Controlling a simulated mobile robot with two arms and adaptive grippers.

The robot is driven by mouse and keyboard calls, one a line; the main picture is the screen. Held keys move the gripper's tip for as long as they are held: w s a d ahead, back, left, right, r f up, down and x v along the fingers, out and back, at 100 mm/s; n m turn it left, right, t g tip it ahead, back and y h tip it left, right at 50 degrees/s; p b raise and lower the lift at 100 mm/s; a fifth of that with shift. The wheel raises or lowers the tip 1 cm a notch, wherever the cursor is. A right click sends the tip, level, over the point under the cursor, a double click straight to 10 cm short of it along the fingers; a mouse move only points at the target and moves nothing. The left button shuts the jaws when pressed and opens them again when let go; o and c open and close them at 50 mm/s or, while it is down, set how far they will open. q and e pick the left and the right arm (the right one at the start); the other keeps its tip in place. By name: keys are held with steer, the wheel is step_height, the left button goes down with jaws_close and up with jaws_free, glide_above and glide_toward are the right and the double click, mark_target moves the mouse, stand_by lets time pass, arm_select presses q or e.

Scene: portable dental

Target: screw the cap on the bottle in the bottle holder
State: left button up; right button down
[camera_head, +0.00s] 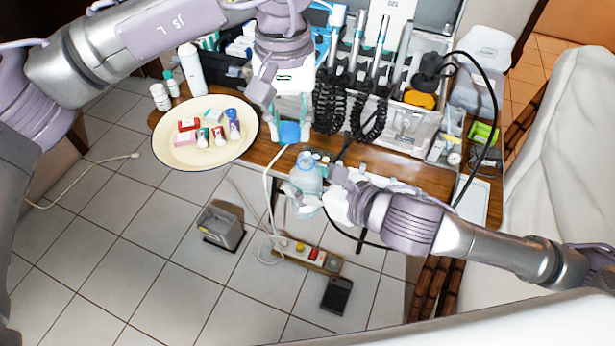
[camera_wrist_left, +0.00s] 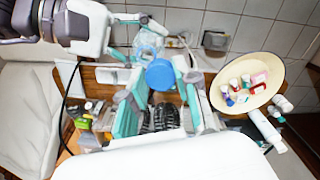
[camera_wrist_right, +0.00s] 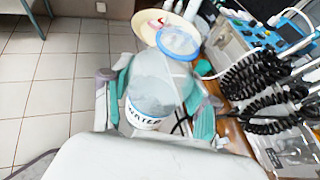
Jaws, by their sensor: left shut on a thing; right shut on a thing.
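The blue cap (camera_head: 289,132) is between the fingertips of my left gripper (camera_head: 290,110), above the table's front edge. In the left wrist view the cap (camera_wrist_left: 160,74) shows its round face between the teal fingers. My right gripper (camera_wrist_right: 160,95) is shut on the translucent bottle (camera_wrist_right: 153,88), labelled WATER. In the head view the bottle (camera_head: 307,178) is near the table's front edge, below and slightly right of the cap, with a visible gap between them. A blue ring shows at the bottle's far end in the right wrist view. I cannot make out the bottle holder.
A cream oval plate (camera_head: 165,150) with small bottles and boxes is at the left. The dental unit (camera_head: 405,125) with coiled black cords (camera_head: 330,100) stands behind. A pale cable hangs beside the bottle. A grey box (camera_head: 220,226) and foot pedal (camera_head: 336,295) are on the floor.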

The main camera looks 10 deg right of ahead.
mark_target(306, 186)
arm_select(q)
steer(key=shift+s+d+r, duration=0.25)
steer(key=shift+d+r, duration=0.5)
steer(key=shift+d, duration=0.3)
steer(key=shift+f, duration=0.15)
steer(key=shift+f, duration=1.9)
steer(key=shift+f, duration=0.85)
steer(key=shift+f, duration=0.55)
steer(key=shift+m, duration=0.3)
